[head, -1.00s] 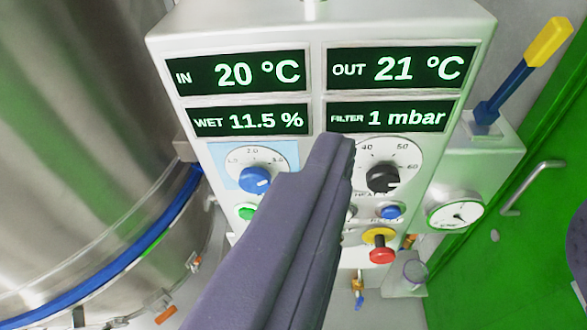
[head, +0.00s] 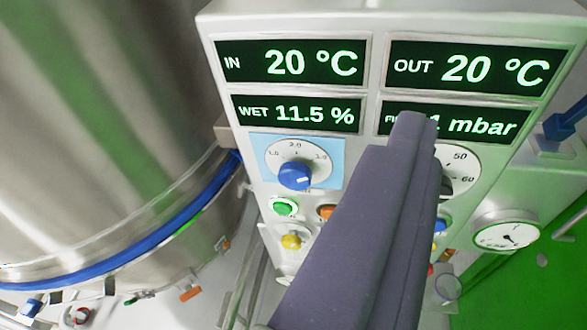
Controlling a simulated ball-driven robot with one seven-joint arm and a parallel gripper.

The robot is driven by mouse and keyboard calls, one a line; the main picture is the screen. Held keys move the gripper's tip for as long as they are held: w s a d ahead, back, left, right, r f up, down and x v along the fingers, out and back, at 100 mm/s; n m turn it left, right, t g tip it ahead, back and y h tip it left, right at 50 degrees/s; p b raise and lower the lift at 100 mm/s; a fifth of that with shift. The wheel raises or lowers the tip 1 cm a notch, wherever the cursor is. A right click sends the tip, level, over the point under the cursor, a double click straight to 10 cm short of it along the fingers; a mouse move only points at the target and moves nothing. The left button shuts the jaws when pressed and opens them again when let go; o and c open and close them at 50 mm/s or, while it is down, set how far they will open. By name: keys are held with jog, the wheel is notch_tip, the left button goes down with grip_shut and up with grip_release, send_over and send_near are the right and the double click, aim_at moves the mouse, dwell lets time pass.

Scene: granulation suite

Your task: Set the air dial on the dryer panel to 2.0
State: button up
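The air dial is a blue knob (head: 295,177) on a white scale face (head: 283,152) with a light blue surround, on the dryer panel's left side. The scale shows 1.0 at left, 2.0 at top and 3.0 at right. The knob's small white mark points rightward, toward the 3.0 side; its exact reading is unclear. My gripper (head: 420,128) is a grey-purple bar rising from the bottom, its fingers together with no gap seen. Its tip lies in the picture right of the air dial, apart from it, and covers part of the filter display and most of the black-knob dial.
The displays read IN 20 °C, OUT 20 °C, WET 11.5 % and a filter value ending in 1 mbar. A green button (head: 283,206) and yellow knob (head: 292,241) sit below the air dial. A steel vessel (head: 90,120) stands left; a gauge (head: 507,233) is at right.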

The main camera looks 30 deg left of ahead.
jog(key=w+a+f+p, duration=0.2)
jog(key=w+f+p, duration=0.1)
jog(key=w, duration=0.1)
jog(key=w+a+f+y+p, duration=0.1)
jog(key=w+a+f+p, duration=0.2)
jog(key=w+f+p, duration=0.1)
jog(key=w+a+f+y+p, duration=0.1)
jog(key=w+a+f+p, duration=0.2)
jog(key=w+p, duration=0.1)
jog(key=shift+w+f+n, duration=0.15)
jog(key=shift+w+n, duration=0.25)
jog(key=shift+w, duration=0.3)
jog(key=t+y+p, duration=0.2)
jog(key=y+p, duration=0.1)
jog(key=p, duration=0.8)
send_near(293, 181)
jog(key=w, duration=0.1)
jog(key=shift+m, duration=0.4)
jog(key=x, duration=0.8)
jog(key=shift+s+a, duration=0.1)
jog(key=shift+c, duration=0.3)
jog(key=c, duration=1)
